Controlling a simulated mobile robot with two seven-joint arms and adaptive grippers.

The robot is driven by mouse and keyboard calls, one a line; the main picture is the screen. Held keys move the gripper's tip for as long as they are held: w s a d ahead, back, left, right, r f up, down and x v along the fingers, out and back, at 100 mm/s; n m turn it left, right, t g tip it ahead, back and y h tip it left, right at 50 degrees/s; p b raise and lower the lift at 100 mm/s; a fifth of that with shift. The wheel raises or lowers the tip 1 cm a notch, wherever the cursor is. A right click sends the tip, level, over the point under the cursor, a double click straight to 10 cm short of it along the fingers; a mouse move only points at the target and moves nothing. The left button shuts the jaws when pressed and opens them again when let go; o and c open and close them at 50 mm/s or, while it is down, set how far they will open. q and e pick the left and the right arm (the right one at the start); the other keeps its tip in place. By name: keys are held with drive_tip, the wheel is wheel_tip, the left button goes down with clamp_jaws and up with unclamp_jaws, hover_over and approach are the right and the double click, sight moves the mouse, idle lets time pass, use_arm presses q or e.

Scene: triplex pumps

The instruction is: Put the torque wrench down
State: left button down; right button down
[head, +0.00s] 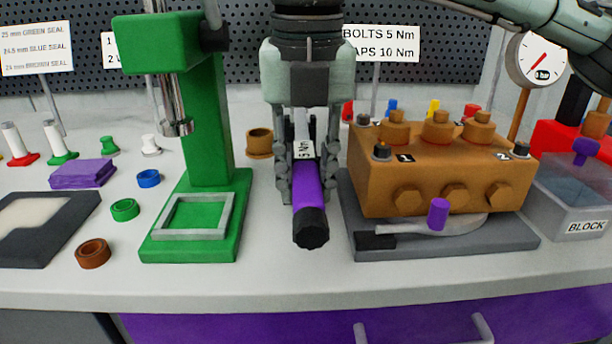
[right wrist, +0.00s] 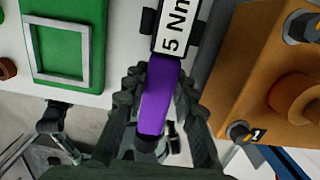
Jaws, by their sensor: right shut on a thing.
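The torque wrench (head: 308,186) has a purple handle, a black end cap and a white "5 Nm" label. My right gripper (head: 306,170) points down in the middle of the head view and is shut on the handle. The cap end points toward me; the far end is hidden behind the gripper. In the right wrist view the handle (right wrist: 156,95) lies between the fingers (right wrist: 160,88), with dark parts on both sides of the label. I cannot tell whether the wrench touches the bench (head: 275,265). My left gripper is not in view.
A green press (head: 208,130) stands left of the wrench, a brown pump block (head: 440,170) on a grey base close at right. A brown ring (head: 260,143) sits behind. A clear "BLOCK" bin (head: 570,205) is far right. The bench front below the wrench is clear.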

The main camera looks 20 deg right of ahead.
drive_tip(key=c, duration=1.2)
unclamp_jaws()
drive_tip(key=r, duration=0.7)
drive_tip(key=s+r, duration=0.1)
drive_tip(key=r, duration=0.3)
drive_tip(key=shift+a+p, duration=0.2)
drive_tip(key=shift+p, duration=0.1)
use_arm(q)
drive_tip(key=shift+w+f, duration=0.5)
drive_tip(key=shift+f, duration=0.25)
use_arm(e)
drive_tip(key=shift+r, duration=0.5)
